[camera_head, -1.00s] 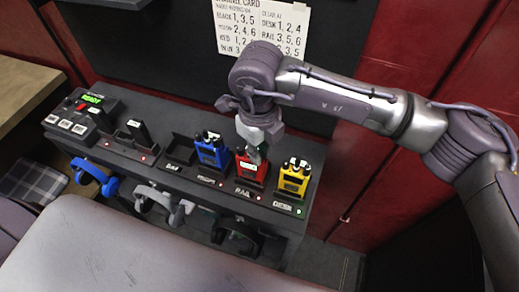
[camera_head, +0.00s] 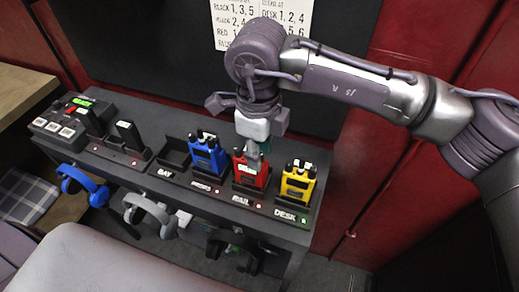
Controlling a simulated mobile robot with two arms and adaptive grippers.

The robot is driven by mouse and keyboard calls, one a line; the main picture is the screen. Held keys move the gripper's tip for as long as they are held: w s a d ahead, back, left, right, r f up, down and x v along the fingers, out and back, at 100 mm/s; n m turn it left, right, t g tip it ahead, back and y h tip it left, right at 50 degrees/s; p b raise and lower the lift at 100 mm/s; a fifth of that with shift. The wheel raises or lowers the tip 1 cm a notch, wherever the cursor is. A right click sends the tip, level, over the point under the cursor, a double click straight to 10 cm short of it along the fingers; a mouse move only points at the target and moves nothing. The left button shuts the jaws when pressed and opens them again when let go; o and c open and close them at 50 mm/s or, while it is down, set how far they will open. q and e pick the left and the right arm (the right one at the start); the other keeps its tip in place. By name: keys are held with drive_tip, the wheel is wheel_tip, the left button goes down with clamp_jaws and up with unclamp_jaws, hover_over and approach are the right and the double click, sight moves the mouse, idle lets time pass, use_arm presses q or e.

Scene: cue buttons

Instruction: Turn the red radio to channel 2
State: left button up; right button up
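The red radio (camera_head: 250,173) stands upright in the dock labelled RAIL (camera_head: 241,200), between the blue and yellow radios. A small red light shows beside that label. My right gripper (camera_head: 256,151) points down just above the top of the red radio and covers its knobs. Its fingertips overlap the radio's top edge; I cannot tell if they touch or hold a knob. The channel setting is hidden. My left gripper is not in view.
A blue radio (camera_head: 208,157) and a yellow radio (camera_head: 298,184) stand close on either side. Black radios (camera_head: 130,137) and a button box (camera_head: 60,122) are at the left. A channel card (camera_head: 268,20) hangs behind. Headsets (camera_head: 83,183) hang below the shelf's front edge.

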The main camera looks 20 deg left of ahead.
drive_tip(key=shift+r, duration=0.1)
wheel_tip(320, 180, up, 12)
idle(0.6)
drive_tip(key=shift+s, duration=0.1)
